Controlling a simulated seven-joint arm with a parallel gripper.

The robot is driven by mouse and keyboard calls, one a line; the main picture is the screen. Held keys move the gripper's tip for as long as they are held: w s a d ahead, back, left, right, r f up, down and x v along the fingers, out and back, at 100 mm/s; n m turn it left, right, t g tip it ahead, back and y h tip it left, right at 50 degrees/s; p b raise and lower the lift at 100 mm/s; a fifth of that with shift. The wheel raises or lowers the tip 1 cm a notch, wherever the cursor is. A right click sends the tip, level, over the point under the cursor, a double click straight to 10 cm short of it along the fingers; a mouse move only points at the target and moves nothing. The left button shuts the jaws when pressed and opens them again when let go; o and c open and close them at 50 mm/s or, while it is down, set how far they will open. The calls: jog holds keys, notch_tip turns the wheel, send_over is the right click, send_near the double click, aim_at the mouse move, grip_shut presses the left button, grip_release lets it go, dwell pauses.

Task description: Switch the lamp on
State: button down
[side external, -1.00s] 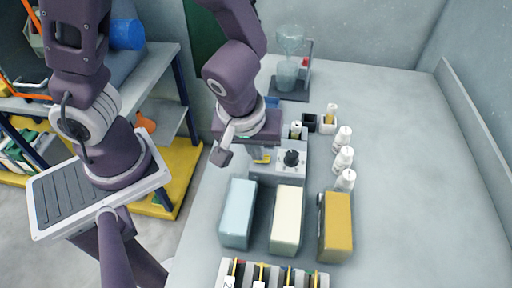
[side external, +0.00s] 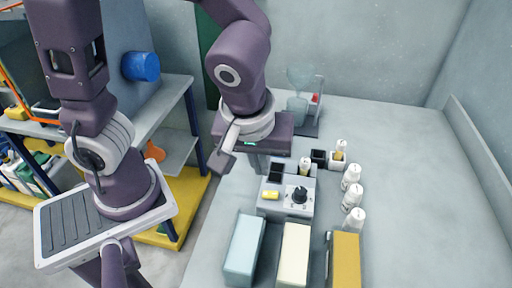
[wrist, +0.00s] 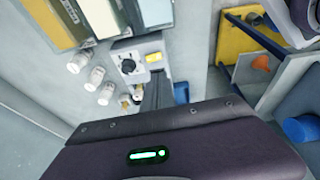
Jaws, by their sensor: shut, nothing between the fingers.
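My gripper (side external: 262,170) is shut and empty, pointing down behind the box's left part. Its dark fingers show in the wrist view (wrist: 156,88), apart from the knob and the yellow piece; their exact height is unclear.
Light blue (side external: 244,250), cream (side external: 294,255) and mustard (side external: 344,262) blocks stand in front of the box. White bottles (side external: 353,198) line its right side. A glass funnel stand (side external: 303,105) is behind. The bench's right side is clear.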

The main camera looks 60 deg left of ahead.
jog(key=a+v, duration=0.1)
jog(key=v, duration=0.5)
jog(key=shift+s+d+r, duration=0.2)
jog(key=shift+d+r, duration=0.05)
jog(key=shift+d, duration=0.15)
